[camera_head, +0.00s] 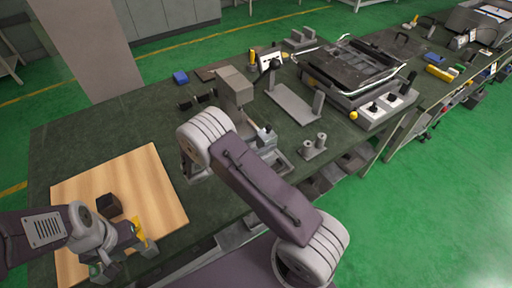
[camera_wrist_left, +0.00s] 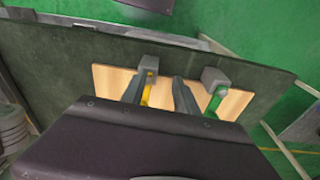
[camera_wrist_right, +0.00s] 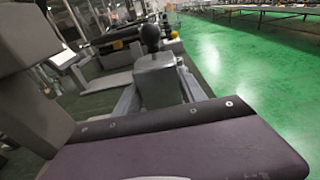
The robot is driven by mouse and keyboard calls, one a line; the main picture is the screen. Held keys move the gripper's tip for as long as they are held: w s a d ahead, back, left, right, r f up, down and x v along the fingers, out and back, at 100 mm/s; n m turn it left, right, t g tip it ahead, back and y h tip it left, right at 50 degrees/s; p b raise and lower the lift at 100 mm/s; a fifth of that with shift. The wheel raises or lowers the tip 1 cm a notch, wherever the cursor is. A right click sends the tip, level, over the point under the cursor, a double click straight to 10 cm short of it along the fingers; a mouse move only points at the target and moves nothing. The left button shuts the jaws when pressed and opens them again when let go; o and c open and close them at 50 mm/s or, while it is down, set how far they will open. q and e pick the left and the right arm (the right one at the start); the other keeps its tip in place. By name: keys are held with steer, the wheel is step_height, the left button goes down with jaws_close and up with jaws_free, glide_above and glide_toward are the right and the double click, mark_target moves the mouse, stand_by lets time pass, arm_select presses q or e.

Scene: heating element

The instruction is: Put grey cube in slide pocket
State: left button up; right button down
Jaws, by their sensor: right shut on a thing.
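My right gripper (camera_wrist_right: 158,98) is shut on a grey block, taken as the grey cube (camera_wrist_right: 158,78), which shows between the fingers in the right wrist view. In the head view this gripper (camera_head: 266,142) is over the bench, partly hidden by my right arm, beside a grey fixture with low rails (camera_head: 281,160). I cannot make out the slide pocket clearly. My left gripper (camera_head: 127,259) is open over the front of a wooden board (camera_head: 160,190), with its fingers apart and nothing visibly held.
A grey post block (camera_head: 235,86), a flat plate with an upright (camera_head: 294,103), two small cylinders (camera_head: 314,146) and a large machine (camera_head: 352,75) stand around the right gripper. A blue block (camera_head: 180,78) lies farther back.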

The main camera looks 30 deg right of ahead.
steer(key=w+f, duration=0.1)
steer(key=w, duration=0.2)
steer(key=w+f, duration=0.1)
steer(key=shift+w+a+f, duration=0.2)
steer(key=shift+w+f, duration=0.05)
steer(key=shift+f, duration=0.05)
step_height(320, 180, down, 4)
steer(key=shift+f, duration=0.1)
steer(key=shift+b, duration=0.3)
steer(key=shift+f, duration=0.1)
steer(key=c, duration=0.7)
jaws_free()
steer(key=shift+o, duration=0.2)
